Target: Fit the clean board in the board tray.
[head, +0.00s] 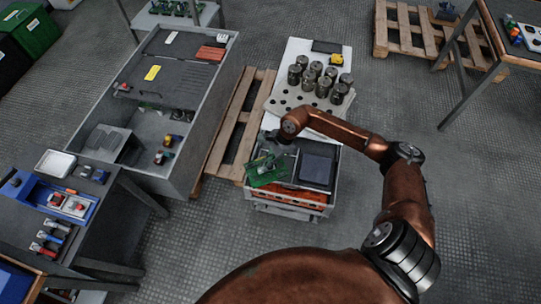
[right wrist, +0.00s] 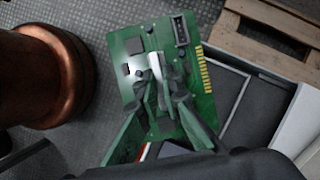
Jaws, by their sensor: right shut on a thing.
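A green circuit board (head: 266,171) hangs from my right gripper (head: 277,150) at the left side of a tray unit. In the right wrist view the board (right wrist: 135,87) faces the camera, with dark chips, a black connector and gold edge contacts. My right gripper (right wrist: 165,88) is shut on a part at the board's middle. The board tray seems to be the grey tray (head: 315,168) with a dark square inside, on top of an orange-edged stack. The board is tilted and overlaps the tray's left edge; I cannot tell whether they touch. My left gripper is out of view.
A white rack (head: 283,92) with several metal capacitor cans (head: 311,76) stands behind the tray. A wooden pallet (head: 238,123) and a grey cabinet (head: 198,130) lie to the left. A bench (head: 85,225) with blue trays stands at far left.

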